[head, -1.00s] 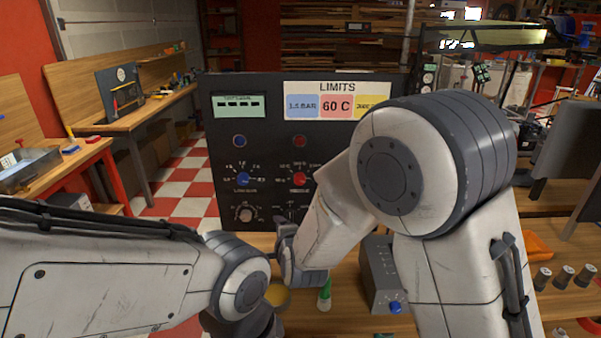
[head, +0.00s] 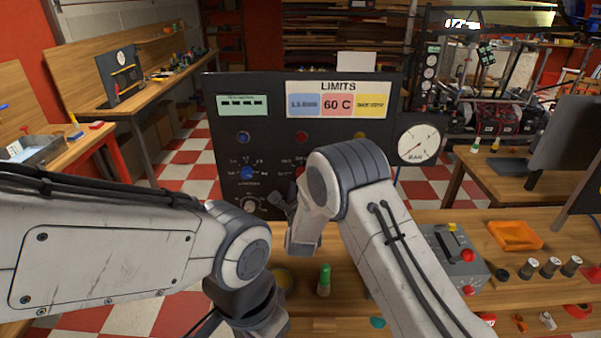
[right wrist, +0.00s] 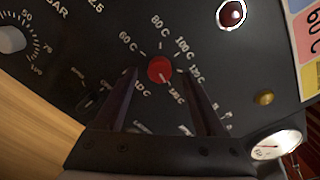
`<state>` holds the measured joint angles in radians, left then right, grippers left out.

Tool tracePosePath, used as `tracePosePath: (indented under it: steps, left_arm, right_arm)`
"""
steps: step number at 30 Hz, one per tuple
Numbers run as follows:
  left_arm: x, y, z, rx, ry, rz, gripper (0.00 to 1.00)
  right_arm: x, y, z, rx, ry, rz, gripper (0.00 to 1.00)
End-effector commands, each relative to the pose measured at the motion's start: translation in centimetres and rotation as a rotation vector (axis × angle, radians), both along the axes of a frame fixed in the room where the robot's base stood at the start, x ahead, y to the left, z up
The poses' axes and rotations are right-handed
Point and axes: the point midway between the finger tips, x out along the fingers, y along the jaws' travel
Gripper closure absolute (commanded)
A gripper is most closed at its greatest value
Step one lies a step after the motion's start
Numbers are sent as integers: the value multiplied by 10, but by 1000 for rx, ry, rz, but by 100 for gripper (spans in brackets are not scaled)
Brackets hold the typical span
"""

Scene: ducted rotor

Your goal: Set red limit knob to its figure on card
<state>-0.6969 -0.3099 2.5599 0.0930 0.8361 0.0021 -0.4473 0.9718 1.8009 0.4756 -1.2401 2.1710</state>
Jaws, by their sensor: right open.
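The red limit knob (right wrist: 160,69) sits on the dark panel (right wrist: 100,45) in the right wrist view, inside a ring of temperature marks including 60 C, 80 C and 100 C. Its pointer setting is too small to read surely. My right gripper (right wrist: 161,74) is open, its fingers on either side of the knob; contact is unclear. In the head view my right arm hides most of the knob, and its gripper (head: 278,205) is near the panel. The LIMITS card (head: 337,100) shows 60 C on its red field. My left gripper's fingers are out of view.
A blue knob (head: 247,173) is left of the red one. A white dial gauge (head: 419,143) stands at the panel's right. On the bench are a green-topped item (head: 324,280), a grey control box (head: 458,262) and an orange tray (head: 515,236).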

Motion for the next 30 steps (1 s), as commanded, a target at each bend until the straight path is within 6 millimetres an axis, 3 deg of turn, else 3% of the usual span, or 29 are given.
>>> tracePosePath:
  steps: [6,15,16,21,30]
  left_arm:
    - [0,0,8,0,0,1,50]
    - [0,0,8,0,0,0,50]
    - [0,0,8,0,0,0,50]
    - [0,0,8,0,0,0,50]
    - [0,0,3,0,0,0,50]
  right_arm:
    - [18,0,0,-2,0,0,28]
    - [20,0,0,-2,0,0,28]
    - [20,0,0,-2,0,0,32]
    - [20,0,0,-2,1,1,97]
    - [20,1,-2,-22,0,1,100]
